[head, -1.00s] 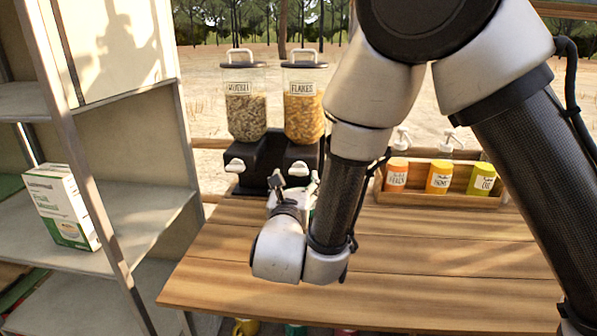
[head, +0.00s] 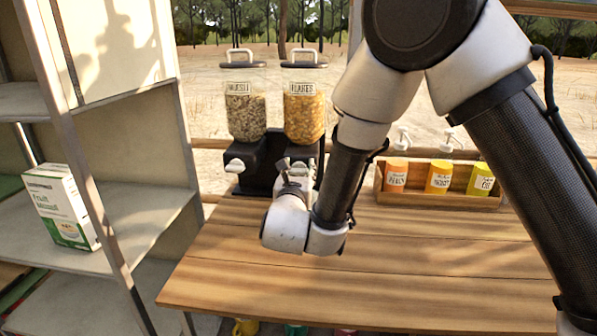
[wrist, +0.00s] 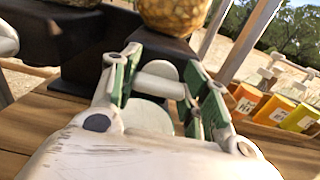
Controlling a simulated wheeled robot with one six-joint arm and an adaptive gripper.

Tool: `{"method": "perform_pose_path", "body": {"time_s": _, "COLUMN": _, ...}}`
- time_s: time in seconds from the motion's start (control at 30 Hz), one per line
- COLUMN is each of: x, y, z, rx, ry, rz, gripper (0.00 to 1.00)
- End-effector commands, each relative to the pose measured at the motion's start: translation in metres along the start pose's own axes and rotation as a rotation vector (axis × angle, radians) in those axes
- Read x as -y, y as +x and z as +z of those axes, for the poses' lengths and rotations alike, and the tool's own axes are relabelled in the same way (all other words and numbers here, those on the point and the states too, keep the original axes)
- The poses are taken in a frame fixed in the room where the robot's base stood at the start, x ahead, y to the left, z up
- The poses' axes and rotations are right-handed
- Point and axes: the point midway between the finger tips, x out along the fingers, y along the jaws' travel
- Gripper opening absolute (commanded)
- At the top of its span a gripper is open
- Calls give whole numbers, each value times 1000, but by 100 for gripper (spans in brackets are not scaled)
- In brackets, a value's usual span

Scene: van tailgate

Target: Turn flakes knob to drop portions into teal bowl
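The flakes dispenser (head: 304,108) is a clear canister of golden flakes on a black stand (head: 258,170), right of the muesli one. Its white knob (wrist: 160,86) shows in the wrist view between my fingers. My gripper (wrist: 165,88) is open, its green-padded fingers on either side of the knob; I cannot tell whether they touch it. In the head view my gripper (head: 297,168) is in front of the stand, below the flakes canister, and covers that knob. I cannot make out the teal bowl; a pale round surface (wrist: 147,115) below the knob is unclear.
The muesli dispenser (head: 246,108) stands at the left with its own white knob (head: 235,166). A wooden caddy (head: 440,200) of pump bottles is at the right. A shelf with a cereal box (head: 62,205) is at far left. The front of the wooden table (head: 420,270) is clear.

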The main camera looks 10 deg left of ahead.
Motion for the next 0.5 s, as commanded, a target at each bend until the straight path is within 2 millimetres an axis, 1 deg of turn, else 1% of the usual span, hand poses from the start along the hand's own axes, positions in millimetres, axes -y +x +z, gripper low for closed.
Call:
{"method": "perform_pose_path", "body": {"time_s": 0.27, "x": 0, "y": 0, "z": 0, "rx": 0, "ry": 16, "rz": 0, "gripper": 22}}
{"method": "perform_pose_path", "body": {"time_s": 0.5, "x": 0, "y": 0, "z": 0, "rx": 0, "ry": 117, "rz": 0, "gripper": 22}}
